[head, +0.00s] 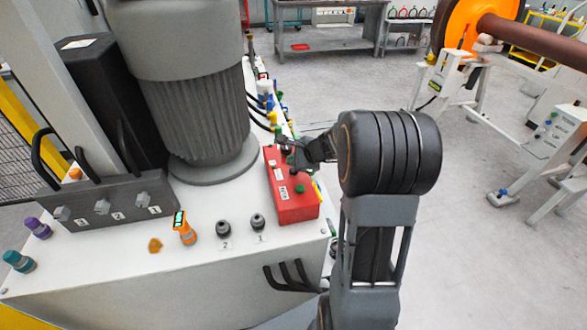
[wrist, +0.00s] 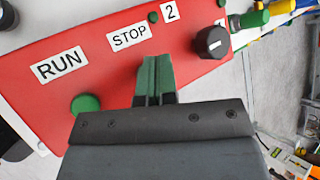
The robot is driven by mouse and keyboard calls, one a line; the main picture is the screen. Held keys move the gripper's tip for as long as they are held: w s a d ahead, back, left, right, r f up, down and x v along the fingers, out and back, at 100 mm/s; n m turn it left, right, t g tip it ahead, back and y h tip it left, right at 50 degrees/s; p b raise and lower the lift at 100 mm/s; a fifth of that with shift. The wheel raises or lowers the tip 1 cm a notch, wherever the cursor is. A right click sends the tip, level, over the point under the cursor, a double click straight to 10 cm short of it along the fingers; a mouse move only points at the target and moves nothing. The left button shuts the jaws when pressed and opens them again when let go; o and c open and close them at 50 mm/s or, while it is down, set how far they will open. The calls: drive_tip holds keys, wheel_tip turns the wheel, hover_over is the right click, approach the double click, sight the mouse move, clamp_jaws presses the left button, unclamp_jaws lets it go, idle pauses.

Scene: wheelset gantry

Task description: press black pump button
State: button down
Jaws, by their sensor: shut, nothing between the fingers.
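A red control box (head: 290,203) sits on the white bench top right of the large grey motor. It fills much of the wrist view (wrist: 50,105). My gripper (head: 290,152) is at the box's far end in the head view.
The grey motor (head: 208,110) and a dark block with black hoses (head: 105,208) stand left. Coloured valves (head: 268,100) line the bench's right edge. Open floor lies right.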

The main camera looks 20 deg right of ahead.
drive_tip(key=shift+r+p, duration=2.1)
drive_tip(key=shift+r, duration=0.45)
drive_tip(key=s+n, duration=0.1)
drive_tip(key=s+f+n+g, duration=0.1)
drive_tip(key=s+a+f+n+g, duration=0.1)
drive_tip(key=n, duration=0.1)
drive_tip(key=shift+s+f, duration=0.25)
drive_tip(key=shift+s, duration=0.05)
drive_tip(key=s+a+n+g, duration=0.1)
drive_tip(key=s+n, duration=0.1)
drive_tip(key=s+a+n+g, duration=0.1)
drive_tip(key=s+n, duration=0.1)
drive_tip(key=s, duration=0.1)
drive_tip(key=s+a+n+g+h, duration=0.1)
drive_tip(key=s+n, duration=0.1)
drive_tip(key=shift+s+a+r+n, duration=0.15)
drive_tip(key=shift+a+r+n, duration=0.2)
drive_tip(key=shift+r+n, duration=0.05)
drive_tip(key=s+a+r+n+h, duration=0.3)
drive_tip(key=s+a+r+n, duration=0.3)
drive_tip(key=s+n, duration=0.4)
drive_tip(key=shift+s+r+t+h, duration=0.15)
drive_tip(key=shift+s+t+h, duration=0.15)
drive_tip(key=shift+s, duration=0.05)
